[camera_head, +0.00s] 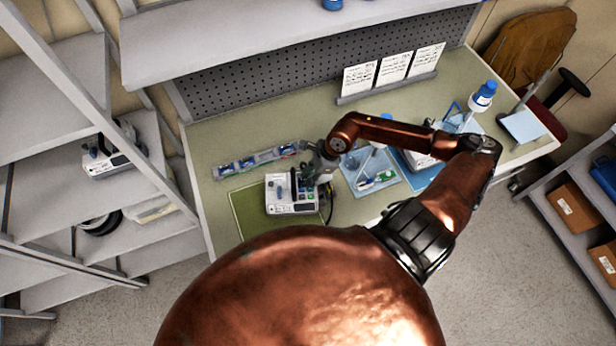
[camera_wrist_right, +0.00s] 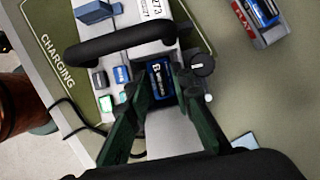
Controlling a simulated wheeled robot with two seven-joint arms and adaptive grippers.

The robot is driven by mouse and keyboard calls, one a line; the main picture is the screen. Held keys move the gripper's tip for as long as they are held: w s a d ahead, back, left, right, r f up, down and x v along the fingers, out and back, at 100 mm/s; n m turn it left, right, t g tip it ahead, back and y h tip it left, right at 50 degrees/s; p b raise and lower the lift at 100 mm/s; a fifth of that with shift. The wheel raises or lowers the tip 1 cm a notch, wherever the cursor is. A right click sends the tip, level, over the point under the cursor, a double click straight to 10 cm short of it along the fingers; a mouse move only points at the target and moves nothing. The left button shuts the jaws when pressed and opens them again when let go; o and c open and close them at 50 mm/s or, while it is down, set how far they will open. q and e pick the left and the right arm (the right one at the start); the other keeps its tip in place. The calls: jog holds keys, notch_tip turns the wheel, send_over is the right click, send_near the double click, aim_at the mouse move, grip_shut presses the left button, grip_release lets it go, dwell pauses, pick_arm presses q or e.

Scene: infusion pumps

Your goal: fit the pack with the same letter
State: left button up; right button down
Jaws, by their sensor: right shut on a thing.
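The pump (camera_head: 290,194) is a pale unit with a black handle, standing on the green mat (camera_head: 246,212). In the right wrist view the pump (camera_wrist_right: 142,58) shows its handle, coloured buttons and a knob. My right gripper (camera_head: 318,168) is at the pump's right side. In the right wrist view my right gripper (camera_wrist_right: 160,95) has its dark green fingers shut on a blue pack (camera_wrist_right: 160,78) with a pale label. The pack lies at the pump's recess; I cannot tell how deep it sits. Its letter is not clear. My left gripper is not in view.
A long rack (camera_head: 257,160) with several blue packs lies behind the pump; its end shows in the wrist view (camera_wrist_right: 274,38). A blue tray (camera_head: 362,160) with small items is to the right. A black cable (camera_wrist_right: 72,118) runs beside the mat.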

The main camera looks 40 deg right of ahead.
jog(key=shift+s+f+b, duration=0.5)
jog(key=shift+s+f, duration=0.15)
jog(key=shift+f, duration=0.25)
jog(key=c, duration=1.9)
grip_release()
jog(key=shift+r, duration=0.15)
jog(key=shift+w+r+p, duration=0.2)
jog(key=shift+r+p, duration=0.15)
jog(key=shift+r, duration=0.15)
jog(key=shift+w+r+p, duration=0.15)
jog(key=shift+r+p, duration=0.2)
jog(key=shift+r, duration=0.1)
jog(key=shift+o, duration=0.7)
jog(key=shift+s+d+r+p, duration=0.15)
jog(key=shift+r+p, duration=0.15)
jog(key=shift+r, duration=0.35)
jog(key=shift+w+r+p, duration=0.15)
jog(key=shift+r+p, duration=0.1)
jog(key=shift+r, duration=0.3)
jog(key=shift+w+r+p, duration=0.15)
jog(key=shift+r+p, duration=0.1)
jog(key=shift+r, duration=0.3)
jog(key=shift+r+p, duration=0.5)
jog(key=shift+r, duration=0.45)
